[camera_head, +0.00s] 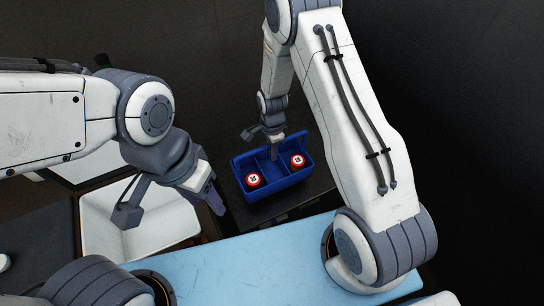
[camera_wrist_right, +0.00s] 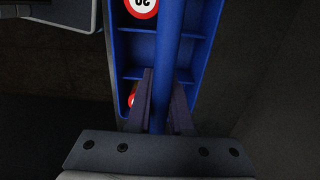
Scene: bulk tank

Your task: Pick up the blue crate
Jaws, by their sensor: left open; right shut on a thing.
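The blue crate (camera_head: 278,187) sits on a dark surface in the middle of the head view. It is divided into compartments, and two red round-topped items with white and black markings, one on the left (camera_head: 254,180) and one on the right (camera_head: 297,160), stand in it. My right gripper (camera_head: 267,146) reaches down from above and is shut on the crate's blue handle bar; in the right wrist view the bar runs between its fingers (camera_wrist_right: 163,105). My left gripper (camera_head: 170,205) is open and empty, left of the crate and apart from it.
A white basin (camera_head: 140,232) lies left of the crate, below my left gripper. The dark surface (camera_head: 262,213) under the crate shows a narrow free strip in front of it. The floor to the right is dark and clear.

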